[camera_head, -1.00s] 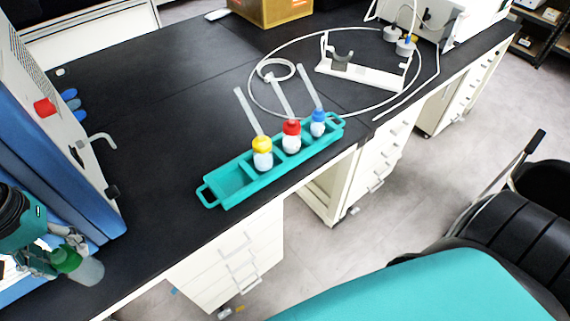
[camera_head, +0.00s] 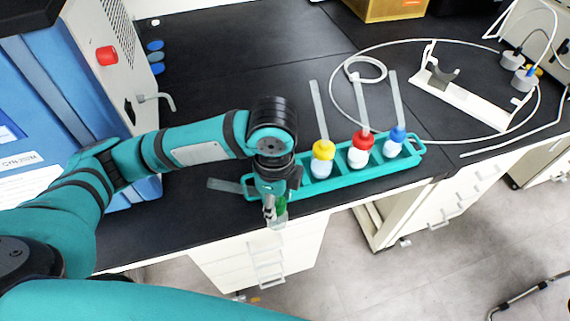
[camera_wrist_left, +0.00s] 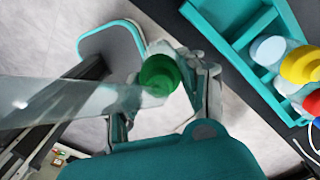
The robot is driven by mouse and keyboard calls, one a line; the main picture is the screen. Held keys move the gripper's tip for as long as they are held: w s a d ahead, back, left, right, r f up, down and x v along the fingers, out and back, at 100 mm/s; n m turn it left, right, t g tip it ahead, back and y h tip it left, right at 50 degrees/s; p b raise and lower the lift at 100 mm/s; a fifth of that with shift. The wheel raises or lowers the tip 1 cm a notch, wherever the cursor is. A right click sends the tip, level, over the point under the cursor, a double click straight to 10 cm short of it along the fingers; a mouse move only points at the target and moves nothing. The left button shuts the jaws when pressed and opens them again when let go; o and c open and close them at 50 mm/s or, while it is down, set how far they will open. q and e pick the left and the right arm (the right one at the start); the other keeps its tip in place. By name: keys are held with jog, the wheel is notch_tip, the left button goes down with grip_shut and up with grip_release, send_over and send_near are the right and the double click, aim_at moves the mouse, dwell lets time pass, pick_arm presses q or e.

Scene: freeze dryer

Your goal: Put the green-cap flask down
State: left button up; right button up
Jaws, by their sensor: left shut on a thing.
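My left gripper (camera_head: 272,207) is shut on the green-cap flask (camera_head: 280,211), at the front edge of the bench by the rack's left end. In the left wrist view the green cap (camera_wrist_left: 159,74) sits between the fingers, with a clear tube reaching left from it. The flask's lower body is mostly hidden there. The teal rack (camera_head: 342,181) holds the yellow-cap flask (camera_head: 323,158), the red-cap flask (camera_head: 361,149) and the blue-cap flask (camera_head: 395,141). In the left wrist view the rack (camera_wrist_left: 232,22) lies upper right, with empty compartments showing. My right gripper is not in view.
A blue and white machine (camera_head: 105,50) with a red knob stands at the left. A white stand (camera_head: 465,98) and a looped white tube lie behind the rack at right. The black bench top (camera_head: 240,75) behind the rack is largely clear.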

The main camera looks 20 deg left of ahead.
pick_arm(q)
jog(key=w+a+f+p, duration=0.1)
jog(key=w+f, duration=0.1)
jog(key=w, duration=0.5)
jog(key=w+a+f+p, duration=0.1)
jog(key=w+a+f, duration=0.1)
jog(key=w, duration=0.5)
jog(key=shift+f+p, duration=0.35)
jog(key=shift+p, duration=0.05)
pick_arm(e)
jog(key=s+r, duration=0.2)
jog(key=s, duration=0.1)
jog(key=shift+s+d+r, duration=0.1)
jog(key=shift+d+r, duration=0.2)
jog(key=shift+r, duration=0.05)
pick_arm(q)
jog(key=shift+s+f, duration=0.1)
jog(key=o, duration=1.2)
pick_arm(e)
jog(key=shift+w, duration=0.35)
